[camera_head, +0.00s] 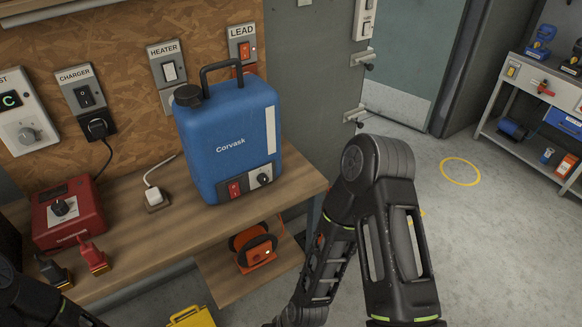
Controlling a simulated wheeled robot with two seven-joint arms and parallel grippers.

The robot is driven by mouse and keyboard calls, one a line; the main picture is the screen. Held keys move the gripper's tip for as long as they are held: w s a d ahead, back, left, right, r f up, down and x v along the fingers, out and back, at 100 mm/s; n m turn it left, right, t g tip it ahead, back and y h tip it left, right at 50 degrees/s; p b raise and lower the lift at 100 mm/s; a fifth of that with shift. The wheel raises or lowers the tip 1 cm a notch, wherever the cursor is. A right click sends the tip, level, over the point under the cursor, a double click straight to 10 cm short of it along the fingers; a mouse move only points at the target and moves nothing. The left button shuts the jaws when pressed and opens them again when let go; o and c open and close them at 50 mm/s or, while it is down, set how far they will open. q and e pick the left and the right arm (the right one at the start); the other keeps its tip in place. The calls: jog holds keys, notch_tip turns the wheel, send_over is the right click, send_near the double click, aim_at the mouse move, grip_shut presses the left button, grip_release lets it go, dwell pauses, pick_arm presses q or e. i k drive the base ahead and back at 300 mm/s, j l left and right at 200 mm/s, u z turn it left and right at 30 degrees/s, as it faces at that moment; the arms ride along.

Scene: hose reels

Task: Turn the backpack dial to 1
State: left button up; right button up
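The blue Corvask backpack (228,135) stands upright on the wooden bench, with a black handle and a black cap on top. Its dial (264,179) is a small dark round knob at the lower right of the front panel, beside a red switch (233,188). The dial's numbers and exact setting are too small to read. Part of my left arm (38,303) shows in the bottom left corner. My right arm (385,210) is bent in front of the bench's right end, and its lower part leaves the bottom edge. Neither gripper is in view.
A red box with a knob (68,212), a red connector (93,257) and a white plug (155,198) are on the bench (140,262) left of the backpack. An orange reel (256,247) sits on a lower shelf. Wall switches are behind. Open floor lies right.

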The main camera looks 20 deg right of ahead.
aim_at(263, 179)
jog(key=i+z, duration=0.65)
jog(key=k+l, duration=0.15)
jog(key=l, duration=0.25)
jog(key=k+l+z, duration=0.1)
jog(key=l, duration=0.35)
jog(key=k+l, duration=0.2)
jog(key=l, duration=0.2)
jog(key=k+l+z, duration=0.1)
jog(key=l, duration=0.35)
jog(key=k+l, duration=0.15)
jog(key=l, duration=0.3)
jog(key=z, duration=0.05)
